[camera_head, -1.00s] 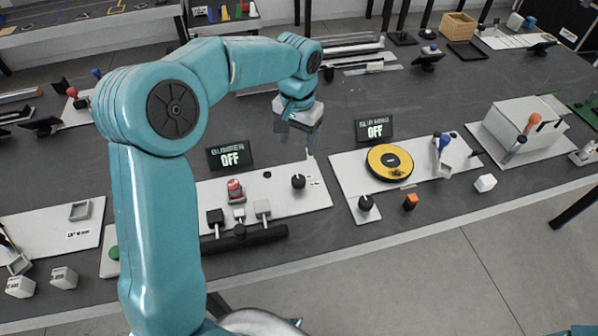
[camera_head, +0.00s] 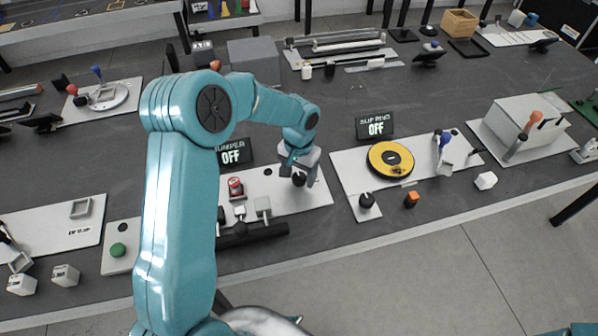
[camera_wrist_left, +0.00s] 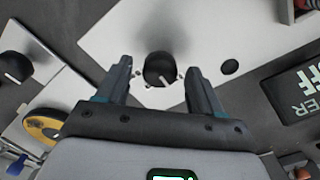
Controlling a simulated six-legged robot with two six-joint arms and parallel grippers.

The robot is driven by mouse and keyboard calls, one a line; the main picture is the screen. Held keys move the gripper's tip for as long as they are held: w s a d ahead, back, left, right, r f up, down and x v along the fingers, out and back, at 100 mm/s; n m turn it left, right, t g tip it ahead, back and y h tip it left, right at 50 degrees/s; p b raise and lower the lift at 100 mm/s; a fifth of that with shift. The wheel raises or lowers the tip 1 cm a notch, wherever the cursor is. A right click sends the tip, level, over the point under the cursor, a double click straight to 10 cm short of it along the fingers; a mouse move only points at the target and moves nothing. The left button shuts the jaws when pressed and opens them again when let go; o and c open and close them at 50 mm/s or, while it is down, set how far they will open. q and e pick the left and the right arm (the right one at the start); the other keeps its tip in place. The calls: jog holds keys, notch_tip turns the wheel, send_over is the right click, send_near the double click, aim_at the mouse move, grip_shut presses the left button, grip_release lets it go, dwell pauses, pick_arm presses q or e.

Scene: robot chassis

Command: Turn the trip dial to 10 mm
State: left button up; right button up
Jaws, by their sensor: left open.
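The black dial (camera_head: 298,180) stands on the white plate (camera_head: 318,192) by the display reading "BUMPER OFF". In the left wrist view the dial (camera_wrist_left: 158,70) is round and dark, with small marks around its base. I cannot read a mm scale or its setting. My left gripper (camera_head: 299,172) is over the dial, pointing down. In the wrist view its two open fingers (camera_wrist_left: 159,68) lie on either side of the dial, with gaps; I cannot tell how far down they reach. My right gripper is not in view.
The "SLIP RING OFF" plate has a yellow disc (camera_head: 390,159) and a second black knob (camera_head: 367,200). A red button (camera_head: 235,186) and small switches stand left of the dial. An orange block (camera_head: 411,198) and white block (camera_head: 486,180) lie along the front.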

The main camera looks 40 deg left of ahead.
pick_arm(q)
jog(key=shift+w, duration=0.1)
jog(key=c, duration=1.1)
jog(key=shift+o, duration=0.2)
jog(key=shift+m, duration=0.4)
jog(key=m, duration=0.3)
jog(key=shift+m, duration=0.3)
jog(key=shift+a+r+m, duration=0.1)
jog(key=shift+m, duration=2.1)
jog(key=o, duration=0.8)
jog(key=shift+o, duration=1.3)
